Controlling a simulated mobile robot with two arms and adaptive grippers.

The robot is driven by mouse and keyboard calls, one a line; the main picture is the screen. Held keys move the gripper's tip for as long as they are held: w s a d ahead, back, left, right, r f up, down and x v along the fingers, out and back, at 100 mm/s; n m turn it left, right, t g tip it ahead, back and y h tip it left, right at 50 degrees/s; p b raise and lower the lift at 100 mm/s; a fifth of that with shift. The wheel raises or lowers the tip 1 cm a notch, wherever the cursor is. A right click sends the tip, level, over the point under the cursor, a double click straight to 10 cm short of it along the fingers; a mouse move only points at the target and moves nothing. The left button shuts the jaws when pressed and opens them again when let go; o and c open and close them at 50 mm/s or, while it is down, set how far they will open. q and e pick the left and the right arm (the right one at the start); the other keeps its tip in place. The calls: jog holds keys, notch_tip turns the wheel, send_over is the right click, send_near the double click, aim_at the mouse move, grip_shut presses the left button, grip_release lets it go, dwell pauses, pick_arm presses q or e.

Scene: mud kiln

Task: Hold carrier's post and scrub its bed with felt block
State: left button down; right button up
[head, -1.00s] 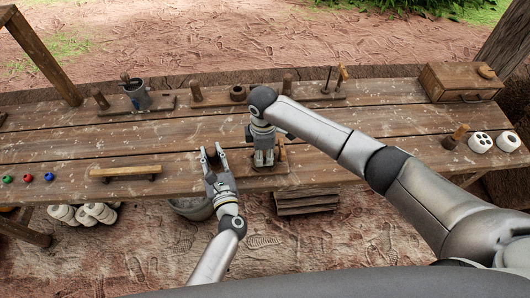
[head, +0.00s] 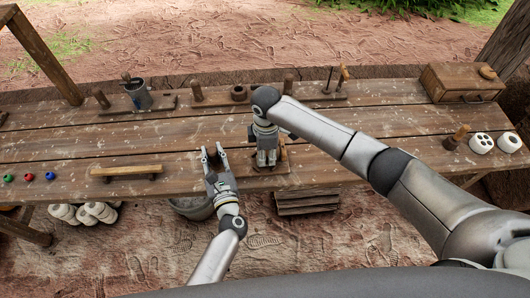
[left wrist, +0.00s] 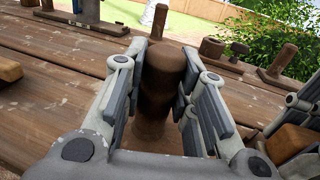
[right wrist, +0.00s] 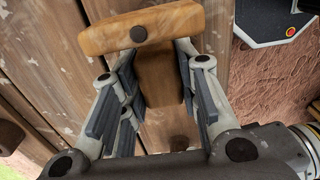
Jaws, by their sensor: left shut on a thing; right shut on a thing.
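My left gripper (head: 212,155) is shut around the dark brown, upright post (left wrist: 160,85), which stands between its fingers in the left wrist view. My right gripper (head: 267,158) points down over the carrier's bed (head: 284,168), just right of the left gripper. The block also shows at the right edge of the left wrist view (left wrist: 292,143). Its underside and contact with the bed are hidden.
A low wooden bar (head: 126,171) lies on the bench to the left, with coloured knobs beyond it. White pieces (head: 481,143) sit at the right.

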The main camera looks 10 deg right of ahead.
jog(key=shift+a, duration=0.45)
dwell(0.3)
jog(key=shift+d, duration=0.45)
dwell(0.3)
jog(key=shift+a, duration=0.45)
dwell(0.3)
jog(key=shift+r, duration=2)
pick_arm(q)
jog(key=c, duration=1.1)
grip_release()
